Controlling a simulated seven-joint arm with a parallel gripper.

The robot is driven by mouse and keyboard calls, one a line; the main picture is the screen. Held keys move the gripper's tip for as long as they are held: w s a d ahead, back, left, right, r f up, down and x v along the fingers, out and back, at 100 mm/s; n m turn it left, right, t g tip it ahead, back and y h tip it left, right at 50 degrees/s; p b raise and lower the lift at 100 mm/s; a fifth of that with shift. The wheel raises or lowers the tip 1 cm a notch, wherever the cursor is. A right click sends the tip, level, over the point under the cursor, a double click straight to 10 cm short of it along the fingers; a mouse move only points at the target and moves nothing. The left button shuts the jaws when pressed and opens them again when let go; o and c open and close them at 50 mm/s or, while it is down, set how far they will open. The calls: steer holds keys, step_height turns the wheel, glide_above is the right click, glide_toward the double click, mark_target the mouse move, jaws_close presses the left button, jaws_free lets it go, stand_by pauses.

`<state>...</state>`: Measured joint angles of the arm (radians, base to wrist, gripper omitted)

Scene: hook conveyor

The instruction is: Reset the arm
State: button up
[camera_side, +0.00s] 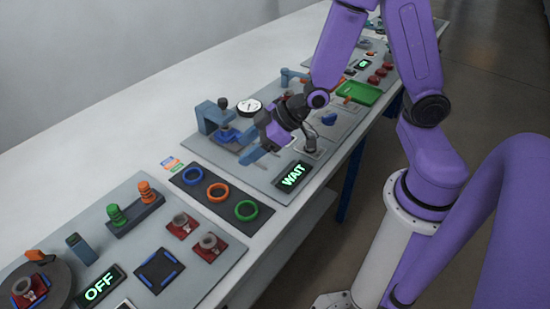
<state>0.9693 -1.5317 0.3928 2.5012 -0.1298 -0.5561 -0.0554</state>
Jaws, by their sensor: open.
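My purple arm reaches in from the upper right over the middle panel of the bench. My gripper (270,150) is low over that panel, left of the WAIT display (293,177). It is open, and I see nothing between its fingers. One blue-grey finger shows at its left; the other is hard to make out. A metal lever-like part (311,142) stands close to its right side; I cannot tell whether they touch. The gripper and wrist hide part of the panel.
Left of my gripper are a blue clamp-like fixture (212,117) and a round dial (249,105). A mat with coloured rings (217,192) lies in front. The near panel holds an OFF display (99,287) and pegs with springs (133,208). The white bench top (110,140) behind is clear.

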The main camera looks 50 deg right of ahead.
steer(key=s+d+r+n+g+h, duration=0.2)
steer(key=s+r+g, duration=0.1)
steer(key=s, duration=0.8)
steer(key=s+d+r+n+g+h, duration=0.2)
steer(key=s+r+g+h, duration=0.1)
steer(key=s, duration=0.7)
step_height(320, 180, up, 2)
steer(key=shift+s+d+r+g, duration=0.25)
steer(key=shift+s+g, duration=0.15)
steer(key=shift+g, duration=0.1)
